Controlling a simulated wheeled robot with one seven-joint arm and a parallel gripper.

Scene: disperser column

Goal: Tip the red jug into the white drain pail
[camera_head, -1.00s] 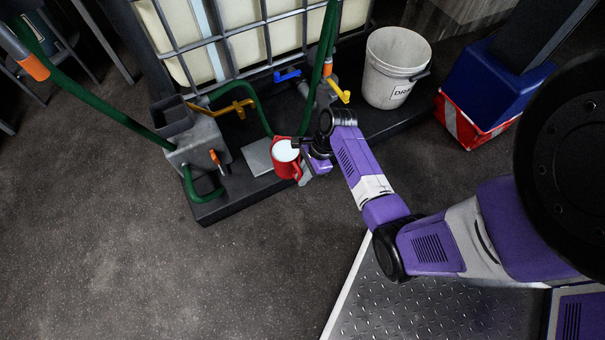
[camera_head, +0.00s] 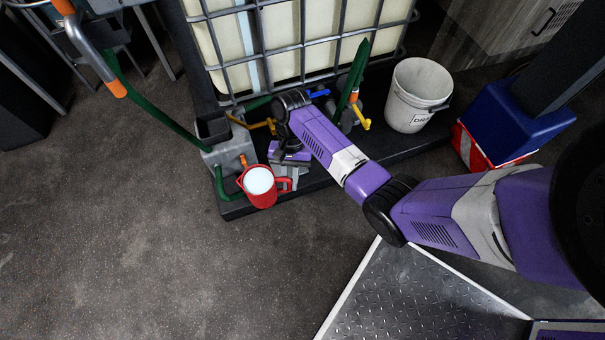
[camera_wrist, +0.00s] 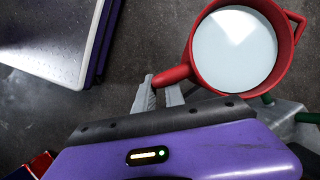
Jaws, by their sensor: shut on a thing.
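The red jug (camera_head: 262,187) holds a white surface of liquid near its rim and is upright or nearly so. In the head view it is at the front edge of the dark platform, left of my gripper (camera_head: 290,184). In the wrist view the jug (camera_wrist: 238,48) is at the upper right, and my gripper (camera_wrist: 159,92) is shut on its handle. The fingertips partly hide the handle. The white drain pail (camera_head: 414,98), with a label and a dark handle, stands at the platform's right end, well to the right of the jug.
A caged tank (camera_head: 300,45) stands behind my arm. Yellow and blue valve handles lie between jug and pail. A blue and red bin (camera_head: 500,130) is right of the pail. The floor in front is clear.

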